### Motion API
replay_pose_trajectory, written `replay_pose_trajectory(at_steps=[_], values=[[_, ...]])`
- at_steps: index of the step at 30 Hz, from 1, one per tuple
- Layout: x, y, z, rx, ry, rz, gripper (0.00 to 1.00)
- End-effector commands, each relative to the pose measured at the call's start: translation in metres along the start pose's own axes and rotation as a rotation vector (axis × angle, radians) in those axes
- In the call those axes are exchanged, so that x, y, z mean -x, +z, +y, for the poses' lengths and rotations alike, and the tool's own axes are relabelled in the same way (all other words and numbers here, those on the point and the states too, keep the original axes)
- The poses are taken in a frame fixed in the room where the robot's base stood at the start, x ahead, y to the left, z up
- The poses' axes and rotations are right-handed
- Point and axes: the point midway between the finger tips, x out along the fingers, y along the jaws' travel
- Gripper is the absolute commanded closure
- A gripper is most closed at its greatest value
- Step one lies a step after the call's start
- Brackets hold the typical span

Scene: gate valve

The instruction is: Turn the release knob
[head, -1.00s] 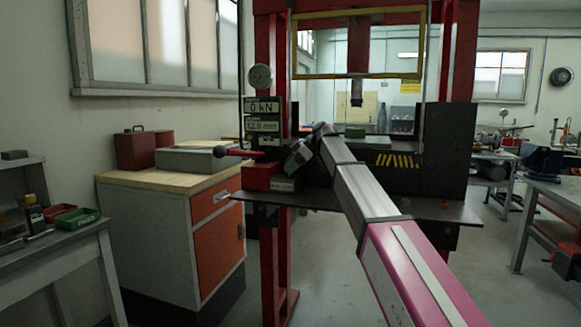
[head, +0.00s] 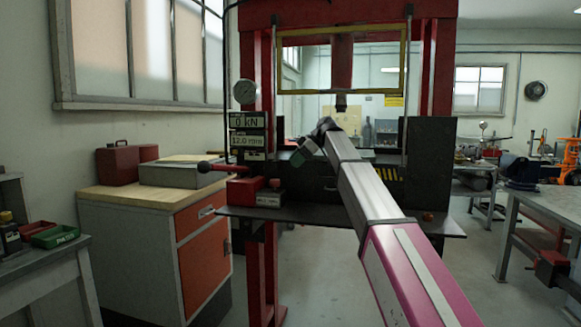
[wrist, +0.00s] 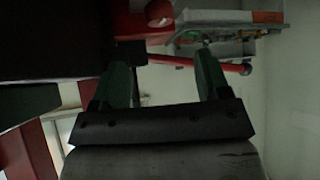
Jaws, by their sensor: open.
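The press's red pump block (head: 245,190) sits at the left of its dark table, below the gauge and display. A red lever with a ball end (head: 204,167) sticks out to the left above it. My gripper (head: 300,156) is just right of and above the block. In the wrist view my gripper (wrist: 163,78) is open, with two green fingers apart and nothing held between them. A red round knob-like part (wrist: 158,12) shows beyond the fingers at the top, and the red lever (wrist: 215,66) crosses behind them. I cannot tell for certain which part is the release knob.
The red press frame (head: 262,110) stands around the dark table plate (head: 340,217). A wooden-topped cabinet (head: 130,200) with a red toolbox (head: 117,163) is to the left. A workbench (head: 550,205) is at the right.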

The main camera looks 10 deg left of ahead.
Motion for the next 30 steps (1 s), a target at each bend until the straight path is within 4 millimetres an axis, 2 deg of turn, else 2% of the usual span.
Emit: replay_pose_trajectory(at_steps=[10,14,21,27,30], values=[[0.001,0.000,0.000,-0.004,0.001,-0.003,0.30],[-0.004,-0.005,-0.004,-0.061,0.021,-0.041,0.30],[-0.020,-0.029,-0.021,-0.395,0.192,-0.234,0.30],[-0.022,-0.047,-0.034,-0.667,0.410,-0.338,0.30],[-0.020,-0.053,-0.038,-0.744,0.484,-0.355,0.30]])
